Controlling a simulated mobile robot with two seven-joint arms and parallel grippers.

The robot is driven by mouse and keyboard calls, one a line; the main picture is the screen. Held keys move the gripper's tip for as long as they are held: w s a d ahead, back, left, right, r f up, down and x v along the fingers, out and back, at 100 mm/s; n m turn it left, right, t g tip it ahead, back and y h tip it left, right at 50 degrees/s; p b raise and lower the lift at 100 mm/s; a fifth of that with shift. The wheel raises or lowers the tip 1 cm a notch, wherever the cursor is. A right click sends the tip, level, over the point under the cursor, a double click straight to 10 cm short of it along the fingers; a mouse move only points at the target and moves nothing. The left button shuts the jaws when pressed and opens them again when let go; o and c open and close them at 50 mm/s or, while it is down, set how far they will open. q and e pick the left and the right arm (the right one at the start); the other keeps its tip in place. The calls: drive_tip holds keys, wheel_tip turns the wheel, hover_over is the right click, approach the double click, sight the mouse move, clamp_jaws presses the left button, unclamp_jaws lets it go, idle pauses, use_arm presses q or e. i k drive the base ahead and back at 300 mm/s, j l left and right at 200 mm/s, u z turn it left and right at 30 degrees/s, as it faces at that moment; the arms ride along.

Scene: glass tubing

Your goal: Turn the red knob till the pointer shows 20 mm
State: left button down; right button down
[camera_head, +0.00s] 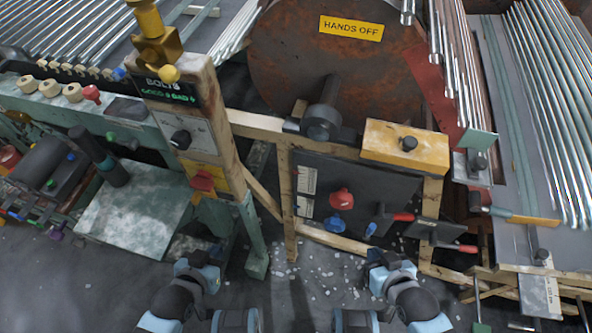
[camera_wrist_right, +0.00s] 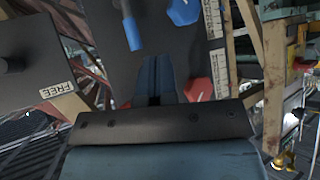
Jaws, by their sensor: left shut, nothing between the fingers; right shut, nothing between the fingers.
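A red knob (camera_head: 342,199) sits on the dark panel (camera_head: 372,185) at the middle, with a blue knob (camera_head: 335,224) just below it. In the right wrist view the red knob (camera_wrist_right: 198,90) is right of my fingers, with the blue knob (camera_wrist_right: 184,11) above. White scale strips (camera_wrist_right: 214,18) lie beside them; no pointer reading can be made out. My right gripper (camera_head: 376,260) is shut and empty, in front of the panel; its closed fingers (camera_wrist_right: 155,62) show in the wrist view, apparently apart from the knob. My left gripper (camera_head: 184,266) is shut and empty, low at left.
A wooden frame (camera_head: 290,200) surrounds the panel. Red-handled levers (camera_head: 404,217) stick out at its right. A rusty drum (camera_head: 330,75) stands behind. Glass tubes (camera_head: 545,100) lie at right. Bits litter the floor.

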sight(342, 199)
drive_tip(key=j+z, duration=0.1)
drive_tip(key=z, duration=0.35)
drive_tip(key=k+j+z, duration=0.3)
drive_tip(key=j, duration=0.15)
drive_tip(key=k+j+z, duration=0.2)
drive_tip(key=j+z, duration=0.15)
drive_tip(key=k+j, duration=0.1)
drive_tip(key=j, duration=0.25)
drive_tip(key=k+j, duration=0.15)
drive_tip(key=j, duration=0.15)
drive_tip(key=k+j, duration=0.1)
drive_tip(key=j, duration=0.25)
drive_tip(key=i+j, duration=0.15)
drive_tip(key=z, duration=0.05)
